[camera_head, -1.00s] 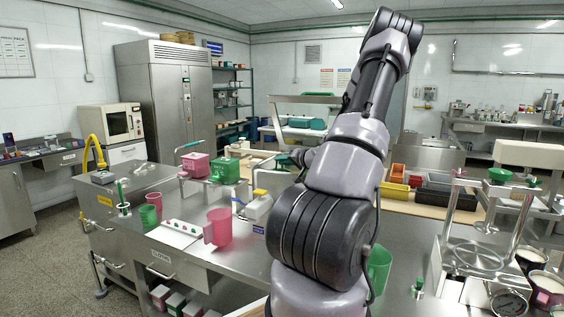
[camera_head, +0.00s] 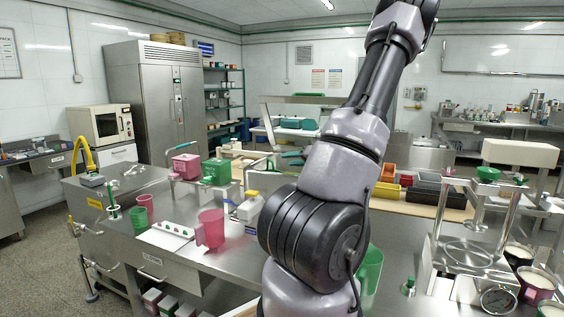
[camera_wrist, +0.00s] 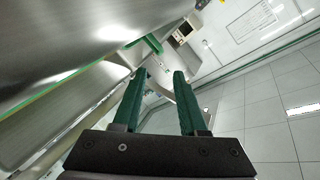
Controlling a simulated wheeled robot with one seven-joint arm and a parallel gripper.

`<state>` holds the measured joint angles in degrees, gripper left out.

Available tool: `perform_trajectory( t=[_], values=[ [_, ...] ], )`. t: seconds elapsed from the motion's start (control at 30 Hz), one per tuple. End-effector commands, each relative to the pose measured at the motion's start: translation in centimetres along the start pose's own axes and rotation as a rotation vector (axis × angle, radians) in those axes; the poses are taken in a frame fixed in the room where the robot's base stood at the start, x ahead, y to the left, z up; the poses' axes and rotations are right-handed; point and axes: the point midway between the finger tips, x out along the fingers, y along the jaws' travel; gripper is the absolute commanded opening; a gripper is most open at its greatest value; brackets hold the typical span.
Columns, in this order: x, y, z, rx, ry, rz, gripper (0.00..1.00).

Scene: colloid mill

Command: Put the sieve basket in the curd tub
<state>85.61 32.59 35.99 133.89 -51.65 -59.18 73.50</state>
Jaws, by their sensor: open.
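My gripper (camera_wrist: 164,78) shows in the wrist view with its two green fingers apart and nothing between them. It points toward the wall and ceiling area, away from the bench tops. In the head view my arm rises past the top edge, so the gripper is out of that picture. I cannot pick out the sieve basket for certain; a small green bowl-like piece (camera_head: 488,174) sits on the metal stand at the right. I cannot tell which vessel is the curd tub; round tubs with white contents (camera_head: 537,279) stand at the lower right.
A green jug (camera_head: 370,270) is partly behind my arm. Black trays (camera_head: 440,188) lie behind. Open floor (camera_head: 35,245) is at the left.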

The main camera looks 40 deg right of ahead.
Motion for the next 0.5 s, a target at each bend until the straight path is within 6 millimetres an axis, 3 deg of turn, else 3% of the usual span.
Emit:
perform_trajectory(
  t=[0.13,0.27,0.37,0.5],
  values=[
    [-1.4,-0.1,0.0,-0.002,-0.001,0.003,0.42],
    [-0.9,-0.6,0.2,-0.047,-0.027,0.062,0.42],
    [0.3,-1.7,0.4,-0.132,-0.065,0.178,0.42],
    [0.8,-5.0,0.3,-0.287,-0.109,0.387,0.42]
  ],
)
